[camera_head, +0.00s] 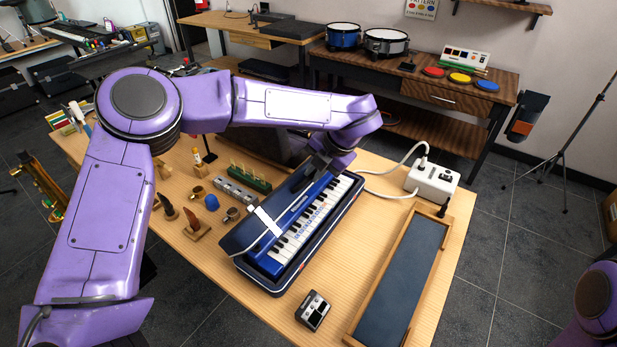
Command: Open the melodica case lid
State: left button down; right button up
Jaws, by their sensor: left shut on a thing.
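The dark blue melodica case (279,287) lies on the wooden table. Its lid (237,238) is raised along the left side, and the blue melodica (310,216) with its white and black keys shows inside. A white mouthpiece and tube (265,222) lie at the near left of the keys. My left gripper (318,166) is at the far end of the case, shut on the lid; its fingertips are partly hidden by my wrist. My right gripper is out of view; only part of my right arm shows at the lower right.
A long wooden tray (398,275) with a dark bottom and a small black pedal (313,310) stand to the right. A white power box (432,181) with a cable is at the back right. Small instruments, including a blue egg shape (211,202), crowd the left.

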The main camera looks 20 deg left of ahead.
pick_arm(q)
jog(key=a+r+h+p, duration=0.1)
jog(key=a, duration=0.1)
jog(key=a+h+p, duration=0.1)
jog(key=a, duration=0.1)
jog(key=w+a+r+h+p, duration=0.1)
jog(key=a, duration=0.1)
jog(key=shift+a+r+g+h, duration=0.1)
jog(key=shift+r+g+h, duration=0.25)
jog(key=shift+g+h, duration=0.05)
jog(key=w+a+f+h+p, duration=0.1)
jog(key=a+h+p, duration=0.1)
jog(key=a, duration=0.7)
jog(key=shift+w+a+p, duration=0.15)
jog(key=shift+w+p, duration=0.15)
jog(key=c, duration=1.1)
grip_release()
jog(key=shift+c, duration=0.2)
jog(key=shift+r, duration=0.1)
notch_tip(320, 180, up, 10)
jog(key=b, duration=0.1)
jog(key=shift+a+r+b, duration=0.2)
jog(key=shift+a+b, duration=0.2)
jog(key=shift+a, duration=0.05)
